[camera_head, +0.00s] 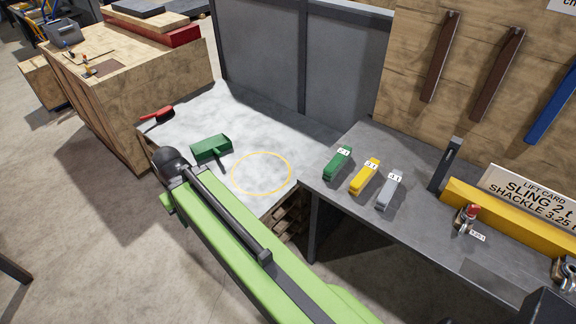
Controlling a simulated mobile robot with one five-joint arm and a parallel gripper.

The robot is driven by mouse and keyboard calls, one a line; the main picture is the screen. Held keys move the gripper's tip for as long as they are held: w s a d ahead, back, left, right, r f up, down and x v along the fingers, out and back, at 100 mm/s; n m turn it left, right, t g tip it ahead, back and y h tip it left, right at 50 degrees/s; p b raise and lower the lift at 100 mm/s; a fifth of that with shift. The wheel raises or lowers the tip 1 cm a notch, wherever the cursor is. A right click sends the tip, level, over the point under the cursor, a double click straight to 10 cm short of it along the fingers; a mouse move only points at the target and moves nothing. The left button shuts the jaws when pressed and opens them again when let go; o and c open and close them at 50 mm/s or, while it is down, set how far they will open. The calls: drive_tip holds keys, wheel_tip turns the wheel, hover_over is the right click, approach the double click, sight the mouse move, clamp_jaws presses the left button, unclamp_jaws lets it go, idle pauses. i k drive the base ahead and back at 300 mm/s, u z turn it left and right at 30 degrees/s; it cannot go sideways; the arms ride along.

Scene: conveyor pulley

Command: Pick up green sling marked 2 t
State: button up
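The green sling (338,163) is a folded bundle with a small white tag that seems to read 2 t. It lies on the dark grey bench (330,188), near its left end. A yellow sling (364,176) and a grey sling (390,190) lie to its right in a row, each with its own white tag. My light green arm reaches from the bottom right toward the left, ending in a dark rounded joint left of the bench. I cannot make out gripper fingers; my gripper does not show. Nothing touches the green sling.
A lift card (530,197) reads sling 2 t, shackle 3.25. Shackles (467,218) stand before a yellow bar (500,215). A lower, pale surface with a yellow circle (262,173) holds a green dustpan (211,147) and red brush (158,114). A dark upright post (445,165) rises from the bench.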

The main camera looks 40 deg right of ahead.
sight(336, 164)
drive_tip(key=u, duration=1.1)
drive_tip(key=i, duration=2.25)
drive_tip(key=z, duration=0.05)
drive_tip(key=k, duration=0.1)
drive_tip(key=z, duration=3.1)
drive_tip(key=i, duration=1)
drive_tip(key=z, duration=0.1)
